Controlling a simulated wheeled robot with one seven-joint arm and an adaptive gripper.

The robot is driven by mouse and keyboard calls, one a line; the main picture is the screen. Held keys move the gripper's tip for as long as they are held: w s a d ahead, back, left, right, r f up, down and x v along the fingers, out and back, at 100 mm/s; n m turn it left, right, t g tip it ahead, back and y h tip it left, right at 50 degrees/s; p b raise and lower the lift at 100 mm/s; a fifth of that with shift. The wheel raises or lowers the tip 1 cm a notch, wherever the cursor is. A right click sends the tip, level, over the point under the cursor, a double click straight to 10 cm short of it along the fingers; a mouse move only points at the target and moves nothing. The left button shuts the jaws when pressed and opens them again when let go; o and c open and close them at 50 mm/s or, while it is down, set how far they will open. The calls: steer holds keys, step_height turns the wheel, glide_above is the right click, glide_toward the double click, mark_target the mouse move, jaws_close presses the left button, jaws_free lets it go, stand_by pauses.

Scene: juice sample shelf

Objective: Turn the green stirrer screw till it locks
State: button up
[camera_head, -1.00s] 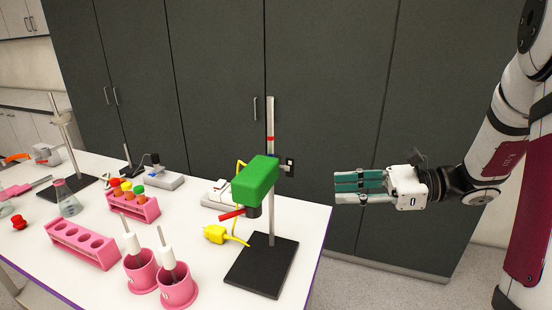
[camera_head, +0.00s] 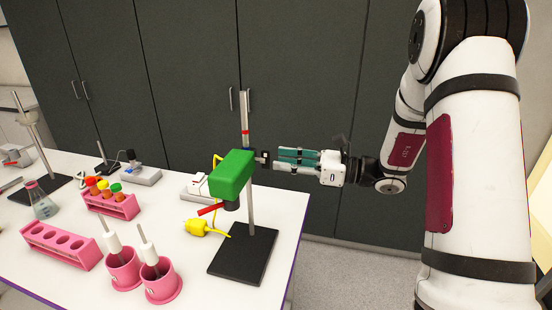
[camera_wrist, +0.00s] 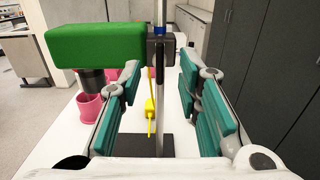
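The green stirrer (camera_head: 232,174) is a green block held on a metal stand rod (camera_head: 250,205) above a black base plate (camera_head: 243,255). It also shows at the upper left of the wrist view (camera_wrist: 95,45). A black clamp piece with its screw (camera_head: 264,157) sits beside the rod, to the right of the green block. In the wrist view the black clamp (camera_wrist: 160,52) lies ahead between the fingers. My gripper (camera_head: 280,160) is open with teal pads, level with the clamp and just right of it. Its spread fingers (camera_wrist: 158,82) hold nothing. Whether a fingertip touches the screw cannot be told.
A red handle (camera_head: 210,209) and yellow plug (camera_head: 197,227) are below the stirrer. Pink holders (camera_head: 161,287) with white-handled tools stand front left. A pink rack (camera_head: 112,207) and flask (camera_head: 42,203) are farther left. Dark cabinets (camera_head: 180,80) stand behind the table.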

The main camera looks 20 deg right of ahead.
mark_target(263, 160)
steer(key=shift+x, duration=1.55)
jaws_close()
